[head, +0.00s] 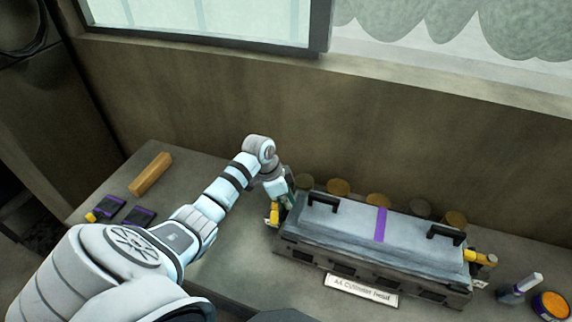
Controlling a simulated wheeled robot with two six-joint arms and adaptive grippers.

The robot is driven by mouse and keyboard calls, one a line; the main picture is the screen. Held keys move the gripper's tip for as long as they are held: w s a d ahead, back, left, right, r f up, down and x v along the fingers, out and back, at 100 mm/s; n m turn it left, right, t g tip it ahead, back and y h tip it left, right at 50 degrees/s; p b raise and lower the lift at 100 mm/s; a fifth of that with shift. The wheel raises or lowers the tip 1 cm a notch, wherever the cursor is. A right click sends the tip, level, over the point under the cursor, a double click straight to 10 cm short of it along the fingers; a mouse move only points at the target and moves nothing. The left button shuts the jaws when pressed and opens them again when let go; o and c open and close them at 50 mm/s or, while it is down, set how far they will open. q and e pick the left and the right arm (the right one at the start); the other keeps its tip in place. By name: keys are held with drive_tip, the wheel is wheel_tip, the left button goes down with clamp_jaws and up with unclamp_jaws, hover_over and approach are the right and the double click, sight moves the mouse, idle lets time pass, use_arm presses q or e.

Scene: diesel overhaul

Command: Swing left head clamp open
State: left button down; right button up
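The cylinder head (350,232) is a long grey block with two black handles and a purple stripe, lying on the workbench. Its left head clamp (274,214) is yellow and stands at the block's left end. My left gripper (281,203) points down right at this clamp, close to or touching it. Its fingers are too small and partly hidden to tell whether they are open or shut on the clamp. A matching yellow right clamp (478,257) sticks out sideways at the right end. My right gripper is not in view.
Several round yellowish discs (338,187) stand behind the head. A label plate (361,290) is in front. A wooden block (150,174) and dark purple pads (138,216) lie left. A bottle (520,288) and an orange-topped tin (553,305) stand right.

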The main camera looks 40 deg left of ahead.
use_arm(q)
drive_tip(key=shift+s+r, duration=0.1)
drive_tip(key=shift+s, duration=0.15)
drive_tip(key=shift+w+p, duration=0.1)
drive_tip(key=shift+p, duration=0.2)
wheel_tip(320, 180, up, 8)
drive_tip(key=p, duration=0.1)
drive_tip(key=shift+a, duration=0.1)
idle(0.4)
